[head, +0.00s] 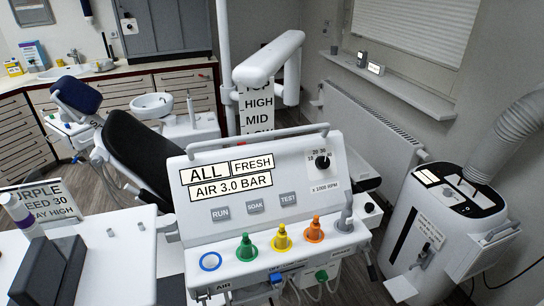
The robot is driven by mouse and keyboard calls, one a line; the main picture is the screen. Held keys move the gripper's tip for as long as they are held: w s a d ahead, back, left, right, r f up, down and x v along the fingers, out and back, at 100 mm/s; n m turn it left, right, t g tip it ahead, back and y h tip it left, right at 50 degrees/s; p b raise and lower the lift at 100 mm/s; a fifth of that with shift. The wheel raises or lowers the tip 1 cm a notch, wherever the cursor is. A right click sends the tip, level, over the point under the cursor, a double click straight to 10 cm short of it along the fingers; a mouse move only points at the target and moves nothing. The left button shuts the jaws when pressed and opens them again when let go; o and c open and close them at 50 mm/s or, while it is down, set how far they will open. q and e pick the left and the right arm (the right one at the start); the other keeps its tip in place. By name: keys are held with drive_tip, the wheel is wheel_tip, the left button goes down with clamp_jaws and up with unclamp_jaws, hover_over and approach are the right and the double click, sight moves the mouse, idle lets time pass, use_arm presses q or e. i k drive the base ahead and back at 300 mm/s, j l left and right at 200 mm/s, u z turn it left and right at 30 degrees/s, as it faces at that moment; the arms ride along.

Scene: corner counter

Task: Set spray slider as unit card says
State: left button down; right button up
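A white card (42,205) at the left edge is cut off and partly covered; its readable text is "URPLE", "EED 30" and "AY HIGH". A white scale board (258,104) behind the dental unit reads "HIGH", "MID" and "LOW", with a partly covered "TOP" line above. A white lamp-like arm (268,60) hangs in front of its top. I cannot make out a slider on the board. The unit's panel (300,172) bears labels "ALL", "FRESH" and "AIR 3.0 BAR", RUN, SOAK and TEST buttons, and a black dial (322,161). Neither gripper is in view.
Green (246,249), yellow (282,238) and orange (314,231) holders line the unit's front ledge. A purple-banded bottle (18,213) and dark block (48,270) stand at lower left. A white machine with a hose (430,230) stands right. A dark dental chair (135,155) is behind.

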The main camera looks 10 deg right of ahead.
sight(277, 278)
drive_tip(key=k+j, duration=0.1)
drive_tip(key=j, duration=0.95)
drive_tip(key=k+j+u, duration=0.15)
drive_tip(key=j, duration=0.85)
drive_tip(key=z, duration=1.3)
drive_tip(key=i+j, duration=0.05)
